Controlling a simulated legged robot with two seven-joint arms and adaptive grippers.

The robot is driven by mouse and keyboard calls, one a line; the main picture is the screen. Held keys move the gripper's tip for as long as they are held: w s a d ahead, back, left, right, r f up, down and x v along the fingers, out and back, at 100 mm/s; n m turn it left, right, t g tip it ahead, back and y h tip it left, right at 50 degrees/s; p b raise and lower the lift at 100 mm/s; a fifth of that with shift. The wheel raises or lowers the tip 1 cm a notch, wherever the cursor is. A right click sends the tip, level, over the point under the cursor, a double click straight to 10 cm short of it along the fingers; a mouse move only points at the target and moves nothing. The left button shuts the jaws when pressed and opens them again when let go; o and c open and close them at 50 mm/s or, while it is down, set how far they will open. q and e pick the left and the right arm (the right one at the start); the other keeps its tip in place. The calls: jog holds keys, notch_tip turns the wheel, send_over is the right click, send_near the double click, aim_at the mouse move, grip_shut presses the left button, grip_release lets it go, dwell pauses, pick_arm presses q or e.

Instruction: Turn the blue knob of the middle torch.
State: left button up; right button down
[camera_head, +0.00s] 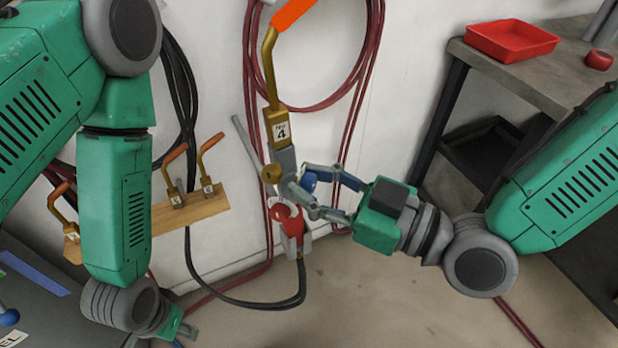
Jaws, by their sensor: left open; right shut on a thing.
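A large torch labelled 4 (278,130) stands upright, slightly tilted, in the centre, with a brass neck and an orange tip. A blue knob (308,182) is on its right side; a brass knob (270,173) is on its left and red fittings (285,213) are below. My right gripper (304,181) reaches in from the right, its grey fingers shut on the blue knob and partly covering it. My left gripper (178,332) is low at the bottom left, away from the torch, open and partly cut off by the frame edge.
Smaller torches with orange tips stand on a wooden rack (205,209) at left. Red hoses (372,60) and a black hose (245,303) hang around the torch. A dark bench (560,80) at right bears a red tray (512,53). The floor below is mostly clear.

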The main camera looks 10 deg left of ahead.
jog(key=shift+d+f+m, duration=0.1)
jog(key=shift+d+m, duration=0.4)
jog(key=shift+m, duration=0.1)
jog(key=c, duration=1.3)
grip_release()
jog(key=shift+a, duration=0.3)
jog(key=shift+v, duration=3.75)
jog(key=shift+w, duration=0.1)
